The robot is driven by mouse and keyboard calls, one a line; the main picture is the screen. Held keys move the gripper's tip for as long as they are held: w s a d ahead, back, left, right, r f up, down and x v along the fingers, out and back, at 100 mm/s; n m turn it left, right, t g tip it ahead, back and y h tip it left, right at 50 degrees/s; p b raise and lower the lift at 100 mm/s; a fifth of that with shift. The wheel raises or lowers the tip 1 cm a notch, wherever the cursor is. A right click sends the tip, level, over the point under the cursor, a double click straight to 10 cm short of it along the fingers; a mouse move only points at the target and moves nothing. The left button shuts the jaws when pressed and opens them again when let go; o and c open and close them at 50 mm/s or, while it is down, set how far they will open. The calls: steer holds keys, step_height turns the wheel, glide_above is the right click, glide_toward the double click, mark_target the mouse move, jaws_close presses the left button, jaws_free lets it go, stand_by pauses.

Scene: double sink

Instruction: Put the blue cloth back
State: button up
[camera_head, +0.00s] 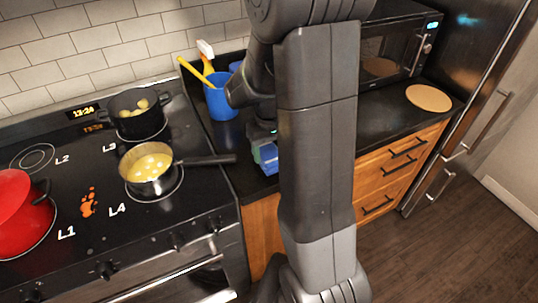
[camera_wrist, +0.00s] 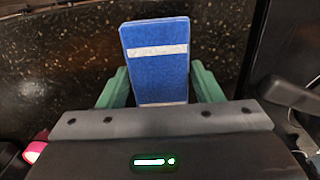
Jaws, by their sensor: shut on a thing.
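The blue cloth (camera_wrist: 155,75) is a flat blue rectangle with a white stripe in the wrist view. My gripper (camera_wrist: 158,88) is shut on it, with one green finger at each side. In the head view, part of the blue cloth (camera_head: 266,157) shows low over the dark counter beside the stove. My arm hides the rest of it and most of the gripper there. I cannot tell whether the cloth touches the counter.
A blue holder (camera_head: 220,103) with utensils stands behind on the counter. A pan (camera_head: 151,172) on the stove points its handle (camera_head: 208,160) towards my gripper. A dark pot (camera_head: 139,117), a red pot (camera_head: 22,215) and an orange spill (camera_head: 89,203) are also on the stove. A microwave (camera_head: 393,50) stands right.

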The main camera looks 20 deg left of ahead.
mark_target(269, 153)
steer(key=shift+f, duration=1.2)
steer(key=shift+f, duration=0.1)
steer(key=shift+f, duration=0.15)
steer(key=o, duration=0.9)
step_height(269, 153, up, 13)
steer(key=shift+f, duration=0.2)
steer(key=shift+f, duration=0.15)
